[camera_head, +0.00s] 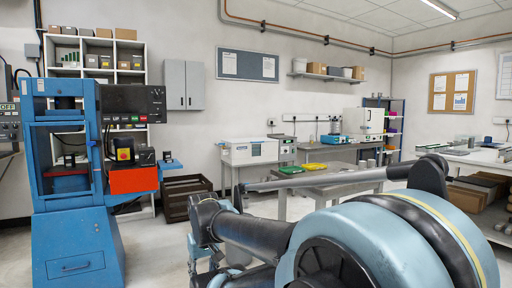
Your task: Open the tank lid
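A white box-shaped unit (248,152) with a blue label on its front stands on a grey bench in the middle of the view. It is the likeliest tank, though I cannot be sure. Its flat top looks closed; no handle is clear at this size. My arm's large blue-grey joint and dark links fill the lower right and lower middle, in front of the benches. My gripper's fingers do not show in this view. The arm parts visible are well on the near side of the white unit.
A blue test machine (78,245) with an orange box stands at left. Dark crates (187,196) sit on the floor beside it. A grey table (330,180) with green and yellow trays is partly behind my arm. A white-topped bench (462,157) stands at right. Some floor is clear at centre left.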

